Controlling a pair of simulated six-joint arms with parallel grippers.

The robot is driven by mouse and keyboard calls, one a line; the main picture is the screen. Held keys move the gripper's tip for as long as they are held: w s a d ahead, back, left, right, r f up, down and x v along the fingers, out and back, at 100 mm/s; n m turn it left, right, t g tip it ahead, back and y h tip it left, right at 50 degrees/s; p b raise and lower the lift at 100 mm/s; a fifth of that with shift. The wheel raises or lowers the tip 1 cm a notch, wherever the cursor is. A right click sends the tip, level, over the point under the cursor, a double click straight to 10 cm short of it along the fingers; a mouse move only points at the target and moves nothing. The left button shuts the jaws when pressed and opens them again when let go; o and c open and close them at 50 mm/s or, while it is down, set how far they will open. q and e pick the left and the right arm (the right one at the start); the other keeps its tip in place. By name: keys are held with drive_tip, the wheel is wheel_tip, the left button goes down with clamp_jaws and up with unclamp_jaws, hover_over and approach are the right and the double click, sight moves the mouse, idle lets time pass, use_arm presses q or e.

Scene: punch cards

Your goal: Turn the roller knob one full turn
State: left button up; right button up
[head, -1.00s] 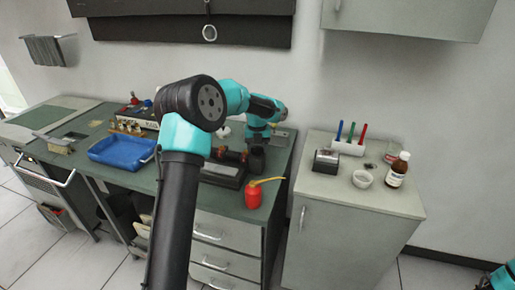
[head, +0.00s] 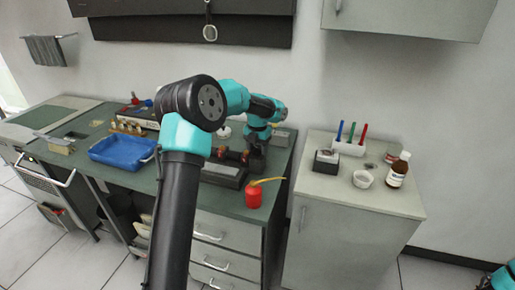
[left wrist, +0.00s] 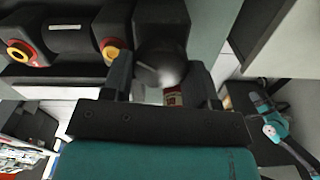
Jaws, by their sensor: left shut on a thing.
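The roller device is a dark box (head: 222,174) on the green bench. It also shows in the left wrist view (left wrist: 55,75), with red and yellow rings on its rollers. The dark round knob (left wrist: 161,62) sits at the device's end. My left gripper (left wrist: 165,88) has one finger on each side of the knob and is shut on it. In the head view my left gripper (head: 256,160) is at the right end of the device, and the knob is hidden there. My right gripper is not in view; only a bit of the right arm shows at the lower right corner.
A red oil can (head: 253,196) with a yellow spout stands close in front of the gripper. A blue tray (head: 122,153) lies to the left.

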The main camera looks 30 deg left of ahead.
sight(257, 149)
use_arm(q)
drive_tip(key=o, duration=0.9)
drive_tip(key=shift+o, duration=0.2)
drive_tip(key=shift+r, duration=0.1)
wheel_tip(257, 149, up, 12)
